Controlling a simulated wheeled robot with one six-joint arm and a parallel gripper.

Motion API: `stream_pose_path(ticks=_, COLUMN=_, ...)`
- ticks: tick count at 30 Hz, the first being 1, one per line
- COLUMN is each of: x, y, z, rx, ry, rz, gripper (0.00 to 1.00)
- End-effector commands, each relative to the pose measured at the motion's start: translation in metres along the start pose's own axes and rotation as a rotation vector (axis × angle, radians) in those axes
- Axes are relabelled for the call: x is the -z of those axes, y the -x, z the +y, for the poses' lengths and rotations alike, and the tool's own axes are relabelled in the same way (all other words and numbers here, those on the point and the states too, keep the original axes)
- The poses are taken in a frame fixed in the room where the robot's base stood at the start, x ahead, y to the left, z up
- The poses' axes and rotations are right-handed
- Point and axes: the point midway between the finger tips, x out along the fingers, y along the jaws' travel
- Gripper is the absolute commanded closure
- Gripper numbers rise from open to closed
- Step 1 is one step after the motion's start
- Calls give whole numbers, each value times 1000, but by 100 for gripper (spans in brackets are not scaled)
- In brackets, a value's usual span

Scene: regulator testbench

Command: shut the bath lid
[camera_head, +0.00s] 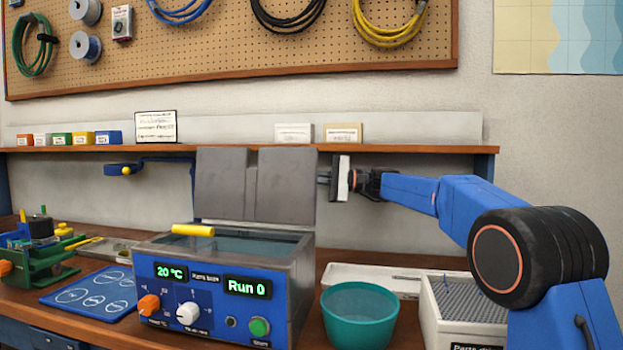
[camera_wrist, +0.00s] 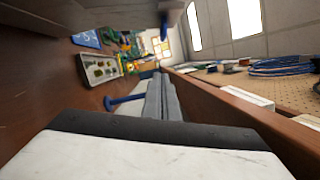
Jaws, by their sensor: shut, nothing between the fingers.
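The bath (camera_head: 215,275) is a blue and grey box with a dial panel and a display reading "20 °C" and "Run 0". Its top is uncovered and shows liquid inside. The grey lid (camera_head: 255,185) stands upright at the back of the bath, open. My gripper (camera_head: 339,178) is shut and empty, just right of the lid's right edge, at about lid height. The wrist view shows its black and white fingers (camera_wrist: 150,148) close up, with the grey lid (camera_wrist: 163,98) seen edge-on beyond.
A shelf (camera_head: 250,149) with small boxes runs behind the lid. A teal bowl (camera_head: 359,315) and a parts bin (camera_head: 462,310) stand right of the bath. A blue mat (camera_head: 92,293) and a green fixture (camera_head: 40,260) lie left. A blue arm (camera_head: 125,170) with a yellow knob sits behind, left of the lid.

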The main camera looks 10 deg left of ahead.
Motion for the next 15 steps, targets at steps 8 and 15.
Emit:
stream_pose_path(ticks=8, x=-1, y=-51, z=0, rx=-1, ry=1, rz=-2, gripper=100)
stream_pose_path(ticks=15, x=0, y=-93, z=0, rx=-1, ry=0, rz=-2, gripper=100)
